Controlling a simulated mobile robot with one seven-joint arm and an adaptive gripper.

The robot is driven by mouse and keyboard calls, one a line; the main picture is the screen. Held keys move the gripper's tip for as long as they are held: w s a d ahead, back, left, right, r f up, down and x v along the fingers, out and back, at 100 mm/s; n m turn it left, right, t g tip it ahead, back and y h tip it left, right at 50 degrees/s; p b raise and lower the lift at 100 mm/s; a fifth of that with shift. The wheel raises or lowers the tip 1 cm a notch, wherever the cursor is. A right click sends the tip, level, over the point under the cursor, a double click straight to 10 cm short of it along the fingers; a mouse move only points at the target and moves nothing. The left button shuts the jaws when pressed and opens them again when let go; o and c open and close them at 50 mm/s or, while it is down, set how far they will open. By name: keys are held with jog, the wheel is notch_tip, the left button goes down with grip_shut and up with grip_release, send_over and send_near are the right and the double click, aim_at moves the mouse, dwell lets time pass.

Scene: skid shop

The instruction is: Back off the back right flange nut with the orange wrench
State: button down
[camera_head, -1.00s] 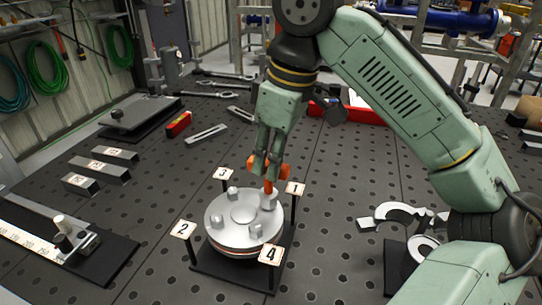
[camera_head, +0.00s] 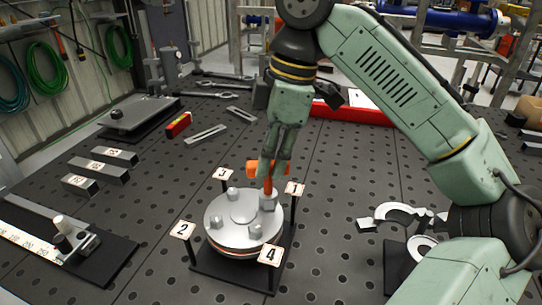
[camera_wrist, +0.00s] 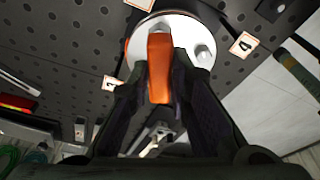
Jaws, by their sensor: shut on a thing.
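The round silver flange (camera_head: 240,212) sits on a dark base plate with several nuts on top and numbered tags 1, 2, 3 and 4 on posts around it. My gripper (camera_head: 271,160) is above the back right of the flange, shut on the orange wrench (camera_head: 268,178). The wrench stands upright, its lower end at the back right nut (camera_head: 268,202) near tag 1 (camera_head: 295,189). Whether it is fully seated on the nut cannot be told. In the wrist view the orange wrench (camera_wrist: 159,68) lies between the fingers in front of the flange (camera_wrist: 190,27) and hides part of it.
Steel blocks (camera_head: 97,167) lie left on the perforated table. A measuring fixture (camera_head: 70,238) is at front left. A red level (camera_head: 179,124) and wrenches (camera_head: 225,85) lie behind. Micrometer-like pieces (camera_head: 400,212) stand to the right. The table between flange and right pieces is clear.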

jog(key=n, duration=0.3)
jog(key=shift+w+g, duration=0.1)
jog(key=shift+g, duration=0.2)
jog(key=shift+n, duration=0.5)
jog(key=shift+n+g+h, duration=0.3)
jog(key=shift+n, duration=1.1)
jog(key=shift+w+n, duration=0.1)
jog(key=shift+n, duration=0.7)
jog(key=shift+m, duration=0.3)
